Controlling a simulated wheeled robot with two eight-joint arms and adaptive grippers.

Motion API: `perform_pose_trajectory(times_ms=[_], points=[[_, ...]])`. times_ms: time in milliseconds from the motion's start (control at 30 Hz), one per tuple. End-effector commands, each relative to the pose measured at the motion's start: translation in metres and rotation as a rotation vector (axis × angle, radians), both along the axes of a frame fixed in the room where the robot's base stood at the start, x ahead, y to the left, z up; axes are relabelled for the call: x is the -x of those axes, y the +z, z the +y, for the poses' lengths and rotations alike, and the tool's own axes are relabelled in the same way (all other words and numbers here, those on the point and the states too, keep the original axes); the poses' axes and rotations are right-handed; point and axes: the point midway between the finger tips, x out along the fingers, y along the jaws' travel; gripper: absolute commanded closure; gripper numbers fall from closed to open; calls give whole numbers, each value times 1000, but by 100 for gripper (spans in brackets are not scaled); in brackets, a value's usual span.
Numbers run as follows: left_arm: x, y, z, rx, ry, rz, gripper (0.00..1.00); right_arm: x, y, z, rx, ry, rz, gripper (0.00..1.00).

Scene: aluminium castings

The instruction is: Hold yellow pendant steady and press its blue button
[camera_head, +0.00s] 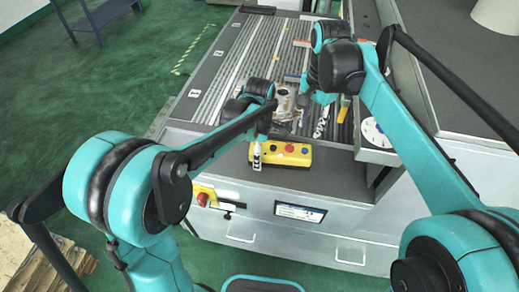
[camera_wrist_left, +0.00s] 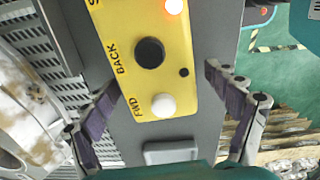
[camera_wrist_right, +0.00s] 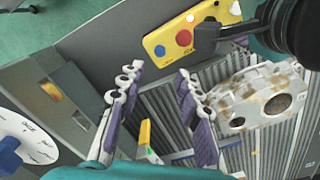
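The yellow pendant (camera_head: 275,154) lies on the grey front ledge of the machine. Its blue button (camera_wrist_right: 159,50) and red button (camera_wrist_right: 184,37) show in the right wrist view. In the left wrist view the pendant (camera_wrist_left: 172,85) shows a black button (camera_wrist_left: 149,52) and a white button (camera_wrist_left: 162,105); the blue one is out of frame. My left gripper (camera_wrist_left: 163,84) is open over the pendant's left part, with one finger beyond each long side and no contact visible. My right gripper (camera_wrist_right: 160,75) is open and empty over the slatted bed, behind and right of the pendant.
A casting (camera_wrist_right: 240,105) lies on the slatted bed close to my right gripper. A yellow-handled tool (camera_wrist_right: 145,133) lies beneath the right fingers. A white dial disc (camera_head: 375,133) sits on the tray at right. The ledge right of the pendant is clear.

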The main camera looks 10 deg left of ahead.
Motion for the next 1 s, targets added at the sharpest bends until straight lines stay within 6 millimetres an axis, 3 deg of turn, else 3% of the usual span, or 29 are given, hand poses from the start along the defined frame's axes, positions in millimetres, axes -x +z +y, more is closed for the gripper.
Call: perform_pose_trajectory(times_ms=[33,267,400,433,1000], points=[[0,0,0,0,0,0,23,0,0,0,0,0,0,66],[0,0,0,0,0,0,83,0,0,0,0,0,0,66],[0,0,0,0,0,0,85,0,0,0,0,0,0,97],[0,0,0,0,0,0,85,0,0,0,0,0,0,100],[0,0,0,0,0,0,85,0,0,0,0,0,0,100]])
